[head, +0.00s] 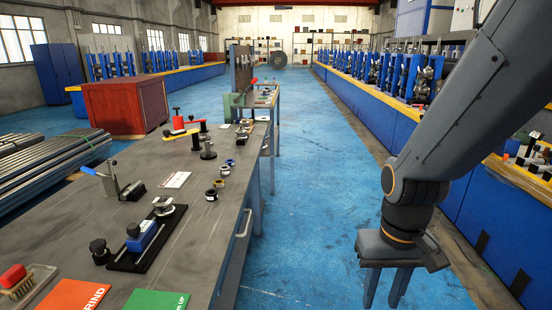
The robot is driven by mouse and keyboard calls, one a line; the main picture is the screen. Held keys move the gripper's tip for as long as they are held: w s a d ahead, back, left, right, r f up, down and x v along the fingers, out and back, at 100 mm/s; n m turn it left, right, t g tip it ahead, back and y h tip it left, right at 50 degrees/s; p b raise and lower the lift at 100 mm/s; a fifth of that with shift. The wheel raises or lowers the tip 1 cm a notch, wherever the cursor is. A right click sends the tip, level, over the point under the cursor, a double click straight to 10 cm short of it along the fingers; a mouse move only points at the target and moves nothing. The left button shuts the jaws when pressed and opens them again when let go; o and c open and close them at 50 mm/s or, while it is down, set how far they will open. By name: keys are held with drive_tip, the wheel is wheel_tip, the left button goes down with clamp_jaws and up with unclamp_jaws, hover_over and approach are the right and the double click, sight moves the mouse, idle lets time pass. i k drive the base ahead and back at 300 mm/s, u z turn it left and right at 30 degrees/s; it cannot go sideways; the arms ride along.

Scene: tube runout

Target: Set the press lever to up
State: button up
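A small lever device stands on the left side of the dark workbench (190,215). Its blue-handled lever (92,172) tilts outward to the left from a metal upright, beside a black block. It looks most like the press lever, but I cannot tell for sure. A red-topped device with a yellow arm (182,132) stands farther back on the bench. My gripper (384,300) hangs at the lower right, over the blue floor. Its two fingers point down with a gap between them and nothing visible in it. It is well apart from the bench and the lever.
A black fixture with a blue block (142,234) and round knobs lies near the bench front. Several small rings lie near the right edge. The blue aisle (310,170) is clear.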

sight(236, 101)
drive_tip(key=i, duration=4)
drive_tip(key=z, duration=0.3)
